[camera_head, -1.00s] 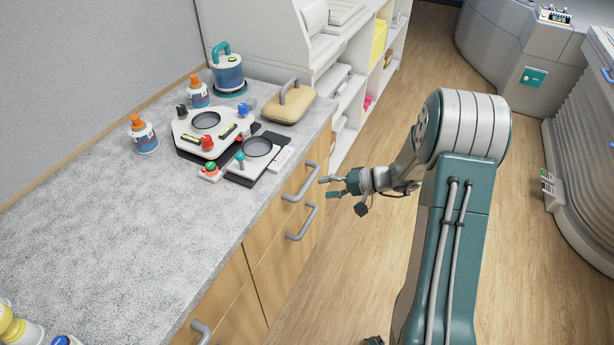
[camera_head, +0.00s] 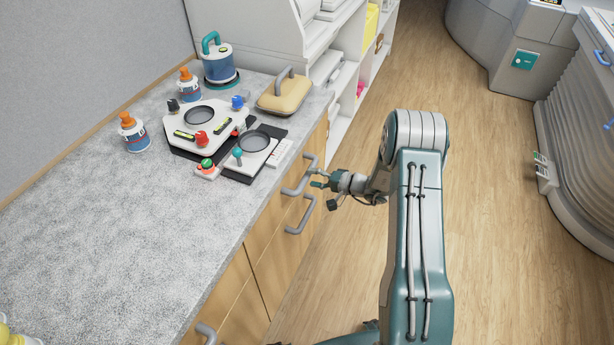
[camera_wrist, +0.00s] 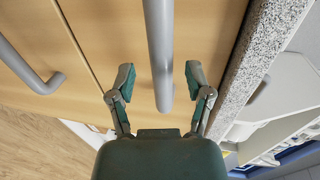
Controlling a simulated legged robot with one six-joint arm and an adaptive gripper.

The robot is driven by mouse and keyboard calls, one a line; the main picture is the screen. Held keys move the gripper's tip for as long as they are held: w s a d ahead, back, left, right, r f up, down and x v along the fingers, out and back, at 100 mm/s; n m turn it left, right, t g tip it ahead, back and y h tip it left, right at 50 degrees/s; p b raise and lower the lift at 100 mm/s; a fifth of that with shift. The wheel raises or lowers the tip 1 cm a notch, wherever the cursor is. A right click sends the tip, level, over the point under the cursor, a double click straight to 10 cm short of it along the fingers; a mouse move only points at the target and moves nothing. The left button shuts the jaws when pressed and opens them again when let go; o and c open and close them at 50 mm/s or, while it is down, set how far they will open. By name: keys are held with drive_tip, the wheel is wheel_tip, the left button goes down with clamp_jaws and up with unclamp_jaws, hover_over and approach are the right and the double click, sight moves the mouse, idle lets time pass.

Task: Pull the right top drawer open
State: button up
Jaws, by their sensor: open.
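The right top drawer (camera_head: 313,142) is in the wooden front under the counter, with a grey bar handle (camera_head: 298,187). It looks shut. My gripper (camera_head: 316,178) is right at this handle in the head view, its fingers pointing at the drawer front. In the wrist view the handle (camera_wrist: 160,45) runs between the two spread teal fingers of my gripper (camera_wrist: 160,72), with a gap on both sides. The gripper is open and holds nothing. Whether its palm touches the handle I cannot tell.
A lower drawer handle (camera_head: 301,216) sits just below; it also shows in the wrist view (camera_wrist: 35,78). The speckled counter (camera_head: 90,240) overhangs the drawers. White shelves (camera_head: 345,110) stand beyond. The wooden floor (camera_head: 490,200) to the right is clear.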

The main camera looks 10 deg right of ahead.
drive_tip(key=shift+x, duration=1.3)
drive_tip(key=shift+d, duration=0.1)
clamp_jaws()
drive_tip(key=shift+s, duration=0.1)
drive_tip(key=f+v, duration=0.3)
drive_tip(key=v, duration=1.6)
drive_tip(key=s+d+f+v, duration=0.1)
drive_tip(key=f+v, duration=0.3)
drive_tip(key=v, duration=1.4)
drive_tip(key=shift+s+d+f, duration=0.25)
drive_tip(key=shift+s, duration=0.1)
unclamp_jaws()
drive_tip(key=shift+w+d, duration=0.1)
